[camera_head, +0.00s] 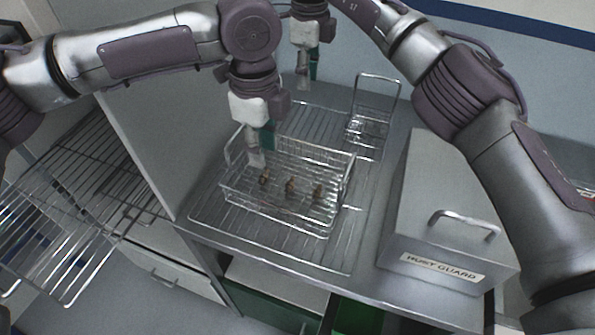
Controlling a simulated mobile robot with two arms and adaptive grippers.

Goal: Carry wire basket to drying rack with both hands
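The wire basket (278,218) sits near the middle of the view, upright, with several small brass-coloured parts in it. It rests on a flat wire rack (335,258) on the metal counter. It has an upright wire handle at each end. My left gripper (257,156) points down over the basket's back left part, near the left handle; I cannot tell whether it touches. My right gripper (303,76) hangs behind the basket, over the back of the counter, apart from both handles. The finger gap of each gripper is hard to see from here.
A grey box (420,215) labelled RUST GUARD, with a handle, stands right of the rack. A smaller wire basket (368,130) with a tall handle stands at the back right. Wire shelves (75,190) lie at the left, beyond a grey upright panel (160,150).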

